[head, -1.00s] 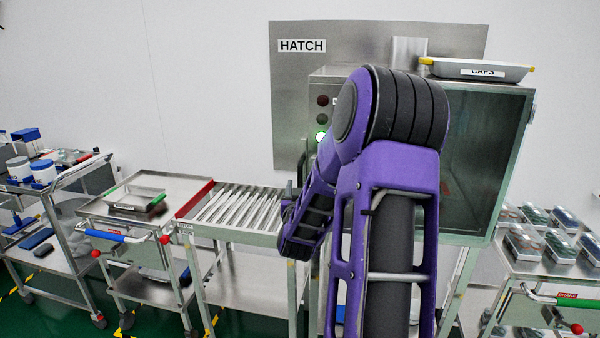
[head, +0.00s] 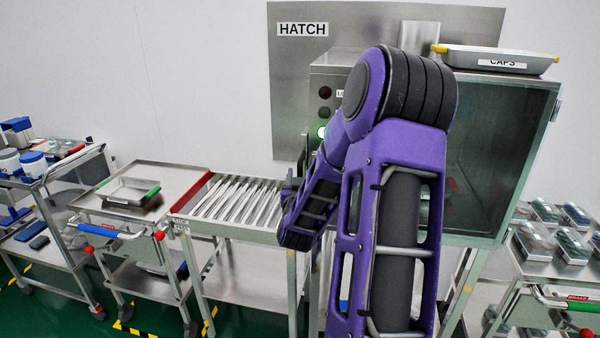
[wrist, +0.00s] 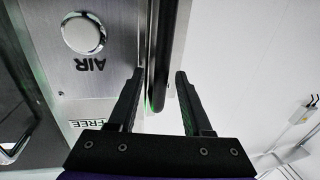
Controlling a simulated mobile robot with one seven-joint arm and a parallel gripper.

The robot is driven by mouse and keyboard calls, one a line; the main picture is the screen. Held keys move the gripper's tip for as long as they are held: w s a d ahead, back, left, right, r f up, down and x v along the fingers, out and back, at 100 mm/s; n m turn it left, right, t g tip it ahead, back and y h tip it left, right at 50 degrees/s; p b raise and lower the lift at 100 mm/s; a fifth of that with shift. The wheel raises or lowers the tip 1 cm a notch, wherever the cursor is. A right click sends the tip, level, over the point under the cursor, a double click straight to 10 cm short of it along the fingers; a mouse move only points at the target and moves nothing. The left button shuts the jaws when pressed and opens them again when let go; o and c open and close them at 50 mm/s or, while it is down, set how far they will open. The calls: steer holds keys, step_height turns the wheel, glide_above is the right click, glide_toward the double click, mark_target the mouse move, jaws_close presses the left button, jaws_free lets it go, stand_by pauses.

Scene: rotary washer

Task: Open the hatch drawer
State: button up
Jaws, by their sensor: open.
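The hatch (head: 478,185) is a steel box with a grey-green face on the wall, below a HATCH sign (head: 303,29) in the head view. My purple arm covers its left part, so the drawer itself cannot be made out there. In the wrist view, a long dark bar (wrist: 166,55) runs along the edge of a steel panel (wrist: 112,22) marked AIR and FREE. My gripper (wrist: 159,77) is open, with one finger on each side of the bar's line. Contact with the bar cannot be told.
A roller conveyor (head: 232,207) stands left of the hatch, beside a cart (head: 171,188) with a small tray. A CAPS tray (head: 495,60) sits on top of the hatch. Another cart (head: 548,268) with several packs is at the right.

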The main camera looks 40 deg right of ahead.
jaws_close()
stand_by(0.3)
stand_by(1.2)
